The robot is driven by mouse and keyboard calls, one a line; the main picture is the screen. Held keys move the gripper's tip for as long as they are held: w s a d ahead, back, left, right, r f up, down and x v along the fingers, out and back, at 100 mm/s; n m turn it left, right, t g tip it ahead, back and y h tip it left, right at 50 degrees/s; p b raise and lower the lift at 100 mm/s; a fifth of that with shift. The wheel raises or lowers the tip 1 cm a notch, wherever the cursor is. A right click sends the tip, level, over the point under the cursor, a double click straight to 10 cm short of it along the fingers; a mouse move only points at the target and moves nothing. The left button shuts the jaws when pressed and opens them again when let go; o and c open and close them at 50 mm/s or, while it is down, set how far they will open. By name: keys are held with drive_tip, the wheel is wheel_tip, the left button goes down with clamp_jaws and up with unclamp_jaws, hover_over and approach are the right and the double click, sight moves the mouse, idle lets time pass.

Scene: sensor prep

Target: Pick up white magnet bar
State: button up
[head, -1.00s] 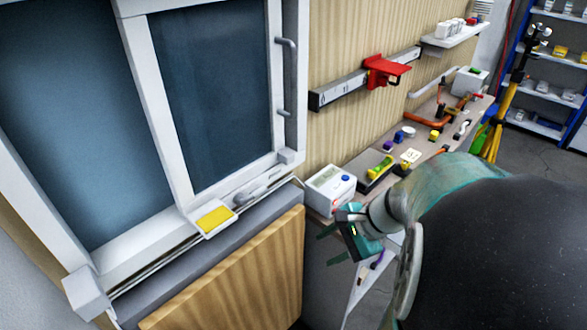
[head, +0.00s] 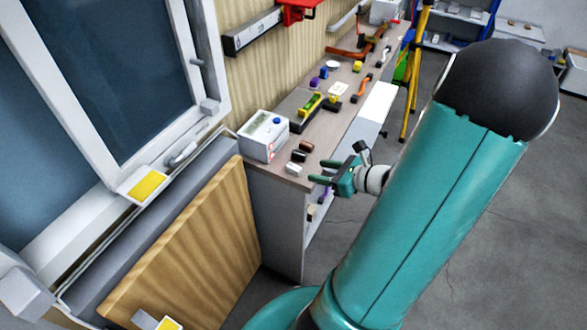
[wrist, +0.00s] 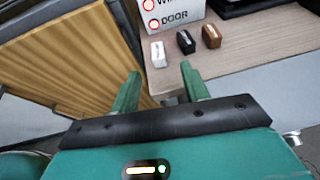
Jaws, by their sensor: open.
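The white magnet bar (wrist: 158,54) stands at the near edge of the bench top in the wrist view, leftmost of a row of three small bars. It also shows in the head view (head: 294,168), near the bench's front corner. A black bar (wrist: 186,42) and a brown bar (wrist: 211,36) stand to its right. My gripper (wrist: 160,82) is open and empty, its two green fingers pointing toward the row. In the head view my gripper (head: 318,185) is just off the bench's front edge, to the right of the white bar and apart from it.
A white box (head: 264,136) with a blue button stands behind the bars. A wooden panel (head: 185,245) leans at the left below the window.

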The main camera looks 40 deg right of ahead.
sight(295, 167)
drive_tip(key=x, duration=0.9)
drive_tip(key=shift+a+f, duration=0.1)
drive_tip(key=shift+a, duration=0.1)
clamp_jaws()
